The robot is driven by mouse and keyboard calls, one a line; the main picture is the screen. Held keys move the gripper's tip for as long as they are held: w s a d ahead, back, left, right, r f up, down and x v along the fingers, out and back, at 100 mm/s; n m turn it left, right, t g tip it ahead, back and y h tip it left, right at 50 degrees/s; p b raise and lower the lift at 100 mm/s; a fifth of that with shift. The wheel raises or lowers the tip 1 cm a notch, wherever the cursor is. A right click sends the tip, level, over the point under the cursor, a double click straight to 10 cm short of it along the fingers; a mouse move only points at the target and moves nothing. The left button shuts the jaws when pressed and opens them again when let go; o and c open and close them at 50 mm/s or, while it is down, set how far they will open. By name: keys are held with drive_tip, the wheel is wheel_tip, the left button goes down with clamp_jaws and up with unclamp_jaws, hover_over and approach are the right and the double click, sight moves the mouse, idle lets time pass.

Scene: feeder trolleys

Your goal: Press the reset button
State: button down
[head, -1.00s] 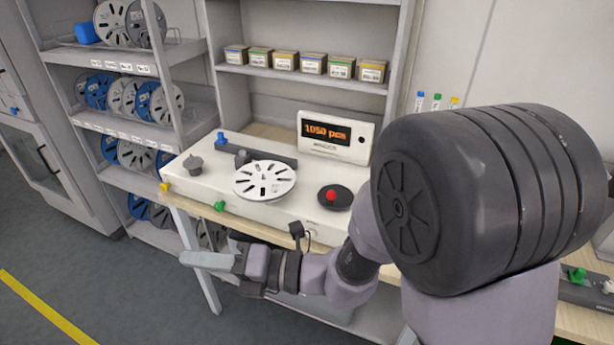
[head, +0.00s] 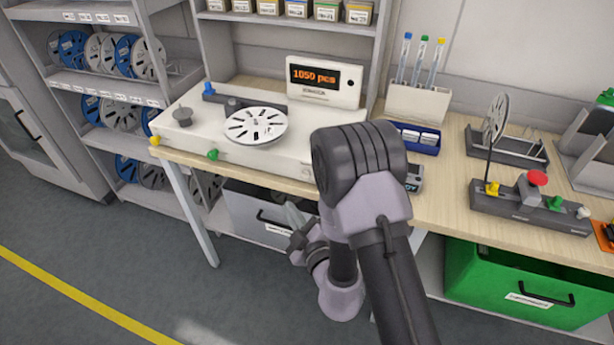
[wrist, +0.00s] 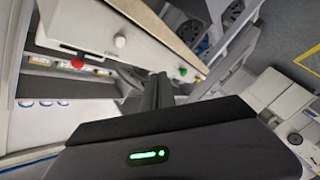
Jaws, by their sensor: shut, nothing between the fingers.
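No label reading "reset" is legible, so I cannot tell which button it is. The white counting machine (head: 185,140) has a yellow button (head: 155,140) and a green button (head: 213,154) along its front. In the wrist view the front shows a green button (wrist: 183,72), a white button (wrist: 119,41) and a red button (wrist: 77,63). My gripper (head: 293,213) is shut and empty, below the bench edge in front of the machine, touching no button. In the wrist view its dark fingers (wrist: 158,92) are together. My arm hides the machine's right part.
A grey control box (head: 490,204) on the bench at right carries yellow, red, green and white buttons. A reel (head: 256,125) lies on the machine, before its display (head: 323,82) reading 1050 pcs. A green bin (head: 470,275) stands under the bench. Floor at left is clear.

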sight(306, 175)
drive_tip(key=w+d, duration=0.1)
drive_tip(key=w, duration=0.1)
drive_tip(key=w+d+p, duration=0.1)
drive_tip(key=w, duration=0.2)
drive_tip(key=w+d+p, duration=0.1)
drive_tip(key=w, duration=0.2)
drive_tip(key=shift+w, duration=0.15)
idle(2.0)
drive_tip(key=shift+w+d+p, duration=0.1)
drive_tip(key=shift+w+p, duration=0.3)
drive_tip(key=shift+p, duration=0.1)
drive_tip(key=shift+w+d, duration=0.15)
drive_tip(key=shift+w, duration=0.3)
idle(0.4)
drive_tip(key=shift+s, duration=0.15)
drive_tip(key=shift+s+a+p, duration=0.3)
drive_tip(key=shift+s+p, duration=0.05)
drive_tip(key=shift+s, duration=0.4)
